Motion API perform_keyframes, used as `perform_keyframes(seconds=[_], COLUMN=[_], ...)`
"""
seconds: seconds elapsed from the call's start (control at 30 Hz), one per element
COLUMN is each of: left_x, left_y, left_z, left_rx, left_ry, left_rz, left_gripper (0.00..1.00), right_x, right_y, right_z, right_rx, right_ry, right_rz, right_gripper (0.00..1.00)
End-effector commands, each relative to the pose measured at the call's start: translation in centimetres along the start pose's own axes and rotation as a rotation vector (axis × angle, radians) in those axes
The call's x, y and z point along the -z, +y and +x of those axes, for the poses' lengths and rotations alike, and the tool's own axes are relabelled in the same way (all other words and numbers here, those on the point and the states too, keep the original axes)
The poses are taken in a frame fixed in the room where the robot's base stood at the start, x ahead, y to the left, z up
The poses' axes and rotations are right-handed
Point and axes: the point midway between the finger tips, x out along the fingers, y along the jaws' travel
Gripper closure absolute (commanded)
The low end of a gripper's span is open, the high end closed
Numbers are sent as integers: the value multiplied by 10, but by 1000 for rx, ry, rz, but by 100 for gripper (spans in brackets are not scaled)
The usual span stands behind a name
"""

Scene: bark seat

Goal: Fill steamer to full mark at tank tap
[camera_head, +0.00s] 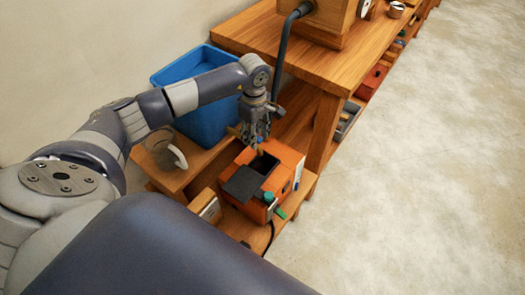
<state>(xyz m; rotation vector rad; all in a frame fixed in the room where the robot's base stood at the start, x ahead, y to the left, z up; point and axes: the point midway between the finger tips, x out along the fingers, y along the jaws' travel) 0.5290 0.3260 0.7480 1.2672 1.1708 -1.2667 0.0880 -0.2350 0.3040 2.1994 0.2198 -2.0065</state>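The orange steamer (285,160) sits on a low wooden shelf. Its top shows a dark opening (265,164) and a dark grey flap (242,185) beside it. A pale strip is on its right side; its marks are too small to read. Green fittings (281,213) are at its front. My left gripper (258,148) points down just above the steamer's far edge. Its fingers are small and overlap a brownish piece, so I cannot tell whether they hold anything. No tap can be clearly made out. My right gripper is not in view.
A blue bin (205,122) stands behind my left arm. A white roll-like item (167,152) is on the lower shelf. The wooden bench (310,62) carries a wooden box with a dark hose (283,50). Bare floor (430,170) is clear at the right.

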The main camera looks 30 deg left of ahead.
Motion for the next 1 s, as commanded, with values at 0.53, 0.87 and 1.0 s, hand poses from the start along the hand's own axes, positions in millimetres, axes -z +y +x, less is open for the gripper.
perform_keyframes(seconds=[0.53,0.87,1.0], left_x=[2,12,18], left_y=[2,15,21], left_z=[0,0,0], left_rx=[0,2,3], left_ry=[0,4,7], left_rz=[-54,-430,-592], left_gripper=[99,99,99], right_x=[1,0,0], right_y=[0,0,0], right_z=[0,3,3], right_rx=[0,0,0], right_ry=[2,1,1], right_rz=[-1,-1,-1], right_gripper=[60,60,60])
